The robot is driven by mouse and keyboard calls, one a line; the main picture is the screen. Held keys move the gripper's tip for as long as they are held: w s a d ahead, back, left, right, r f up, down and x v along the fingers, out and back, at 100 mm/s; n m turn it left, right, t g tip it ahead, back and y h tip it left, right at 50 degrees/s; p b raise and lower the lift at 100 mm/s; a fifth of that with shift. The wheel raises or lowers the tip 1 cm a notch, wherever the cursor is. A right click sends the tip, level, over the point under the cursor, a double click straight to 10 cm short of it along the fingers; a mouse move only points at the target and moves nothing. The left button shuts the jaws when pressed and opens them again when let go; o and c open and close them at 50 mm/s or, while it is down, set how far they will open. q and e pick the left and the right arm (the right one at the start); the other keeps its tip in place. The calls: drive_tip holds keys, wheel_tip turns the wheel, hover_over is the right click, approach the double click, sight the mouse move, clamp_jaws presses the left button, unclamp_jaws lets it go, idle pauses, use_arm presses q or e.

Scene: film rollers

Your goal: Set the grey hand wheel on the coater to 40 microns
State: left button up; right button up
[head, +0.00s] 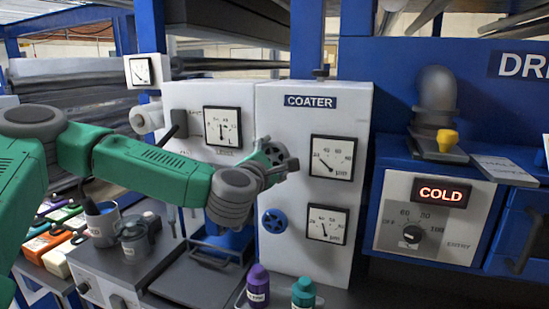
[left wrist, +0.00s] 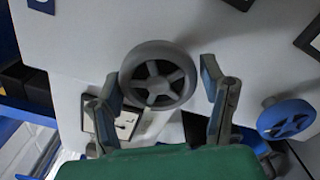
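The grey hand wheel (head: 274,153) is on the white front of the coater (head: 308,220), partly hidden by my left gripper (head: 272,168) in the head view. In the left wrist view the spoked grey wheel (left wrist: 158,75) shows whole. My left gripper (left wrist: 163,84) is open there, one finger on each side of the wheel, with gaps beside the rim. The upper coater dial (head: 333,157) is to the wheel's right. Its needle seems to point up-left, toward the low end; the exact reading is too small to tell. My right gripper is not in view.
A blue hand wheel (head: 275,220) is below, also in the left wrist view (left wrist: 286,119). A second dial (head: 327,223) is beside it. Purple (head: 257,287) and green (head: 303,293) bottles stand in front of the coater. A dryer panel reading COLD (head: 440,192) is right.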

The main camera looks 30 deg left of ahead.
use_arm(q)
drive_tip(key=c, duration=0.5)
